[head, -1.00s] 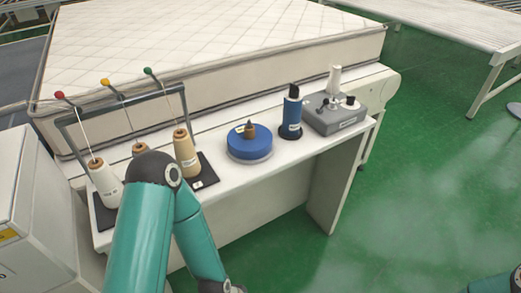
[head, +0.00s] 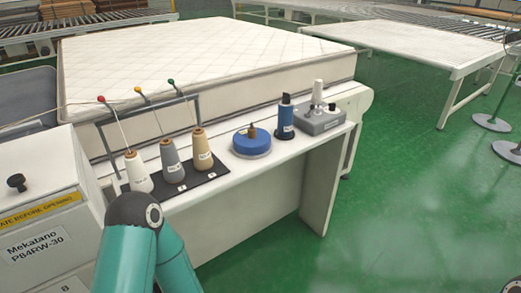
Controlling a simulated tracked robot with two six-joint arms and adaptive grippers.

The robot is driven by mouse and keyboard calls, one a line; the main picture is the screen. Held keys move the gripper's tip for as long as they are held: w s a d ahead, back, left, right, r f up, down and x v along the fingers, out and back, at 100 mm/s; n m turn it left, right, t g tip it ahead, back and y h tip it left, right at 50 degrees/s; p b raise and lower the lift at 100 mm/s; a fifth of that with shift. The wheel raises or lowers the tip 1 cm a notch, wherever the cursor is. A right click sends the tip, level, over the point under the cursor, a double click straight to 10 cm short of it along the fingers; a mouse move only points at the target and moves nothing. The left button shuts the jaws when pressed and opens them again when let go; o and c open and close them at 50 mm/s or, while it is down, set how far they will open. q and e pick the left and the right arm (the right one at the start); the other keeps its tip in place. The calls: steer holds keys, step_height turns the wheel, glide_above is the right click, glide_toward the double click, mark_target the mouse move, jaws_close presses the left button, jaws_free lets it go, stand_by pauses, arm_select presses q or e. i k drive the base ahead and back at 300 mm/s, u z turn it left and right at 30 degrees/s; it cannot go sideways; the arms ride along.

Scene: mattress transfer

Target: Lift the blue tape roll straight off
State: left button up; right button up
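The blue tape roll (head: 253,145) is a flat blue disc with a pale lower rim. It lies flat on the narrow white bench (head: 222,188) in front of the mattress. A small brown post or knob (head: 251,130) stands up at its centre. My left arm shows at the lower left, well to the left of the roll and below it. Its gripper is outside the picture. My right arm and gripper are not in view. Nothing is touching the roll.
Left of the roll stand white, grey and tan thread cones (head: 202,150) on a black mat, with a wire frame above. Right of it are a blue upright spool (head: 285,122) and a grey device (head: 322,122). A white cabinet (head: 45,210) stands at left. Green floor lies open at right.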

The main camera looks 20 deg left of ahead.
mark_target(246, 141)
steer(key=u, duration=0.15)
steer(key=i, duration=0.9)
steer(key=z, duration=0.05)
